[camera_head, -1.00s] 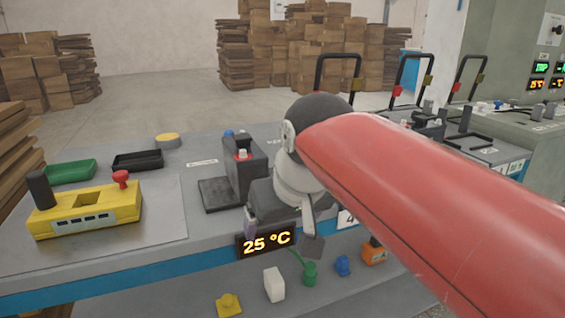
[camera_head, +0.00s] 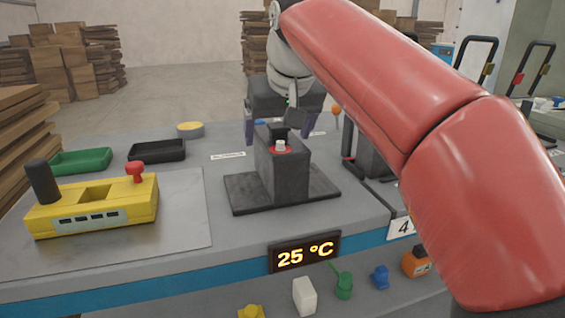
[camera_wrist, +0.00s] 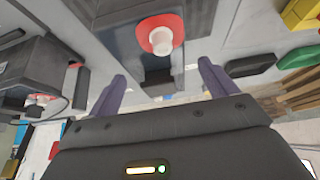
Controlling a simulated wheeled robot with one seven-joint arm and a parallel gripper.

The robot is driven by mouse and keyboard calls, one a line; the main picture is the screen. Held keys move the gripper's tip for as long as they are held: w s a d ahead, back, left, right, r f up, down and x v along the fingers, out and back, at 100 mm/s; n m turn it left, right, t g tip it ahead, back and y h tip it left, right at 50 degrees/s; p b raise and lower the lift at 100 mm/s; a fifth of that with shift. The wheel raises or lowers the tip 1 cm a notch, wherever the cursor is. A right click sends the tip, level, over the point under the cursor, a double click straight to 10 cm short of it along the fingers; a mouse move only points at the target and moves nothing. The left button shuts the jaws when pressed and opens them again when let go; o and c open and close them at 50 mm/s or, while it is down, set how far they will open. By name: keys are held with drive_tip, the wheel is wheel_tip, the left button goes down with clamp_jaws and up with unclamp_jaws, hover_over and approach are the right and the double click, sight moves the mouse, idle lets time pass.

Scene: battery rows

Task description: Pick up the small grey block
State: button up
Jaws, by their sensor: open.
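My gripper (camera_head: 278,133) is open and points down, with its purple fingers either side of the top of a dark grey upright housing (camera_head: 285,182). On the housing top is a small pale grey piece (camera_head: 281,145) in a red ring (camera_head: 271,151). The wrist view shows this pale piece (camera_wrist: 161,41) and ring (camera_wrist: 150,26) beyond the open fingers (camera_wrist: 163,84), with nothing between them. A small light grey-white block (camera_head: 304,296) stands on the lower ledge, below the gripper and well apart from it. I cannot tell which piece is the named grey block.
A yellow box (camera_head: 92,212) with a red knob and dark post stands at left. Green (camera_head: 80,162) and black (camera_head: 157,150) trays lie behind it. A temperature display (camera_head: 305,252) hangs on the bench front. Green (camera_head: 344,285), blue (camera_head: 380,277) and orange (camera_head: 416,262) pieces sit on the ledge.

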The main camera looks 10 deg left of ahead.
drive_tip(key=b+x, duration=0.1)
drive_tip(key=x, duration=0.3)
drive_tip(key=shift+d+f, duration=0.15)
drive_tip(key=shift+f, duration=0.15)
drive_tip(key=shift+c, duration=0.4)
drive_tip(key=shift+s, duration=0.1)
clamp_jaws()
drive_tip(key=shift+r, duration=0.25)
